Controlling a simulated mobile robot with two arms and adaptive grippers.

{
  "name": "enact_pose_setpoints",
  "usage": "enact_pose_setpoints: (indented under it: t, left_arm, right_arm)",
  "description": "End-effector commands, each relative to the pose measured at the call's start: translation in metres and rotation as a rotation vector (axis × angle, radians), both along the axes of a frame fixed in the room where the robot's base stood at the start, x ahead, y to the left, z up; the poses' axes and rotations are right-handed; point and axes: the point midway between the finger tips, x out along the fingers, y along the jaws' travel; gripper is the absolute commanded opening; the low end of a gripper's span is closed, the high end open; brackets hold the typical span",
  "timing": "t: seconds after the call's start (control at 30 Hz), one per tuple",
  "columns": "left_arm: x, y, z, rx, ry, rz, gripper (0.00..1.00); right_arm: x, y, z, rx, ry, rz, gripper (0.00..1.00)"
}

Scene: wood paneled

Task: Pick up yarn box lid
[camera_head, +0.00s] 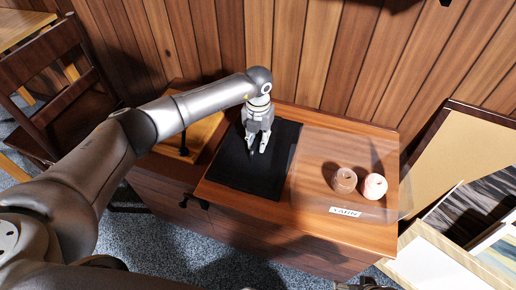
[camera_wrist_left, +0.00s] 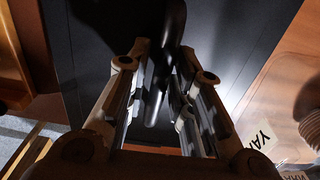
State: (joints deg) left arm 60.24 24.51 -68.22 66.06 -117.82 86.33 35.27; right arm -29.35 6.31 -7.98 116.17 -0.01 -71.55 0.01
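A wooden box top (camera_head: 320,228) bears a small white label (camera_head: 345,212) that seems to read YARN. A flat black panel (camera_head: 232,172) covers its left part and is likely the lid; I cannot tell for sure. A clear sheet spans the right part. My left gripper (camera_head: 257,150) points down over the black panel. In the left wrist view its fingers (camera_wrist_left: 162,85) stand apart, with a dark curved bar (camera_wrist_left: 155,105), perhaps a handle, showing between them. Contact is not clear. At the bottom edge a dark piece, possibly my right gripper (camera_head: 365,286), is cut off.
A wooden chair (camera_head: 50,75) stands at the left. Frames and boards (camera_head: 455,262) lean at the right. A paneled wall (camera_head: 300,50) is close behind.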

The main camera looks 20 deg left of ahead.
Motion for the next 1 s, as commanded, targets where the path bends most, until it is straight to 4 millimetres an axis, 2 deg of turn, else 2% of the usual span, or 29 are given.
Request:
enact_pose_setpoints:
  t: [0.03, 0.13, 0.67, 1.0]
  left_arm:
    - [0.000, 0.000, 0.000, 0.000, 0.000, 0.000, 0.11]
    - [0.000, 0.000, 0.000, 0.000, 0.000, 0.000, 0.00]
    - [0.001, 0.002, 0.004, 0.000, -0.001, 0.001, 0.00]
    - [0.004, 0.012, 0.019, 0.001, -0.001, 0.004, 0.00]
  right_arm:
    - [0.000, 0.000, 0.000, 0.000, 0.000, 0.000, 0.85]
    - [0.000, 0.000, 0.000, 0.000, 0.000, 0.000, 0.85]
    - [0.000, 0.000, 0.000, 0.001, -0.003, 0.000, 0.85]
    - [-0.005, 0.000, -0.035, -0.002, 0.021, 0.004, 0.85]
